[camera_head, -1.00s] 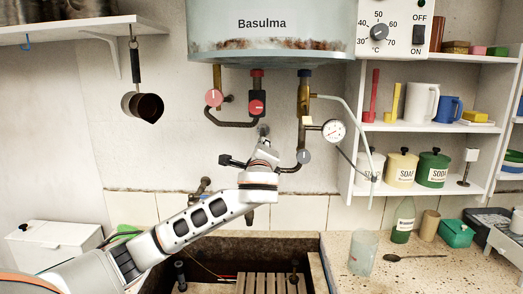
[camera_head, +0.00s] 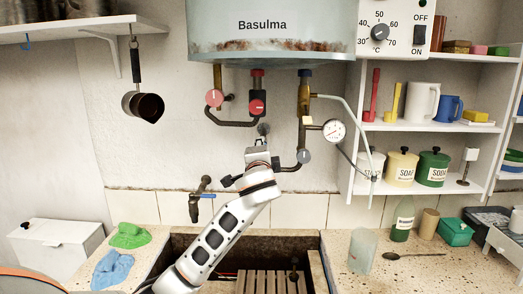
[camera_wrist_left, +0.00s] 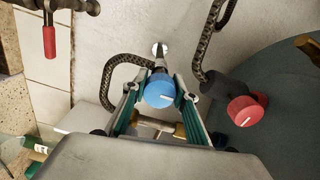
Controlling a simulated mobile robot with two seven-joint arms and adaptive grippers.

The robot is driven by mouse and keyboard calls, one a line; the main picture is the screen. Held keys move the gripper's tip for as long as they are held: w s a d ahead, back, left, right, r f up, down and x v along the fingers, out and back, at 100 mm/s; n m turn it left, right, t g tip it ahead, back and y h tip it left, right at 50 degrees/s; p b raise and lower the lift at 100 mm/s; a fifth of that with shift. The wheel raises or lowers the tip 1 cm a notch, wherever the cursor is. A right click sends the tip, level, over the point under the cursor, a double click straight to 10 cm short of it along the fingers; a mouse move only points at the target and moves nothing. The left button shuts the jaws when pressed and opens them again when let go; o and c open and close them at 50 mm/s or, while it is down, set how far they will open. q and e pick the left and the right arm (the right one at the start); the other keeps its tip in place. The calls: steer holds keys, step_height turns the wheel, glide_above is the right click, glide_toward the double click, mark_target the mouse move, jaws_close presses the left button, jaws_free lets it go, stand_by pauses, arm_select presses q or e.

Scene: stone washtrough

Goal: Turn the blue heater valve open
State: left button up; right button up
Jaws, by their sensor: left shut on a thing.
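The blue valve knob (camera_wrist_left: 159,92), round with a white mark, sits between the two fingers of my left gripper (camera_wrist_left: 158,94) in the left wrist view. The fingers are closed on its sides. The white mark points right in that view. In the head view my left gripper (camera_head: 258,153) is at the pipes below the heater (camera_head: 262,42) and hides the blue knob. My right gripper is in neither view.
Red knobs (camera_head: 214,97) (camera_head: 257,107) sit above and left of the gripper. A pressure gauge (camera_head: 333,131) and a grey disc (camera_head: 304,156) are to its right. A tap (camera_head: 196,205) and the trough (camera_head: 190,243) lie below.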

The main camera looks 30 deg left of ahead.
arm_select(q)
steer(key=shift+f, duration=0.15)
steer(key=o, duration=1.1)
steer(key=shift+d, duration=0.1)
steer(key=v, duration=1.2)
steer(key=shift+s, duration=0.1)
